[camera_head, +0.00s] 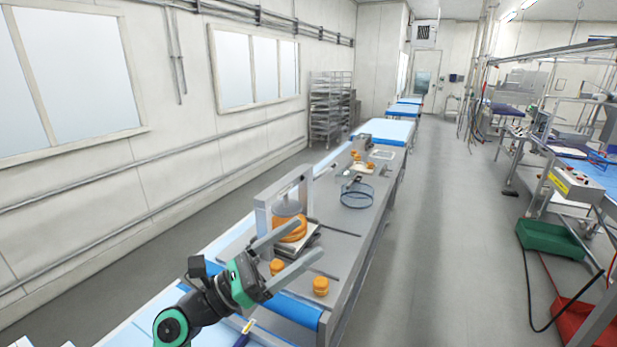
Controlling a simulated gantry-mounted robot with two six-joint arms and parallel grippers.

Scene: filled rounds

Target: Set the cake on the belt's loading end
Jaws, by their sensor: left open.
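My left gripper (308,242) is open, its two long grey fingers spread apart and pointing up and to the right over the line. Between and behind the fingers, a large orange-brown round cake (299,233) sits under a grey frame (263,217), partly hidden by the upper finger. The blue belt (292,309) ends in a rounded edge near my arm. Nothing shows held in the gripper. My right gripper is out of view.
Farther along the line stand a round blue-rimmed wire basket (356,195) and more orange items (357,156). A blue-handled tool (243,335) lies near my arm.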

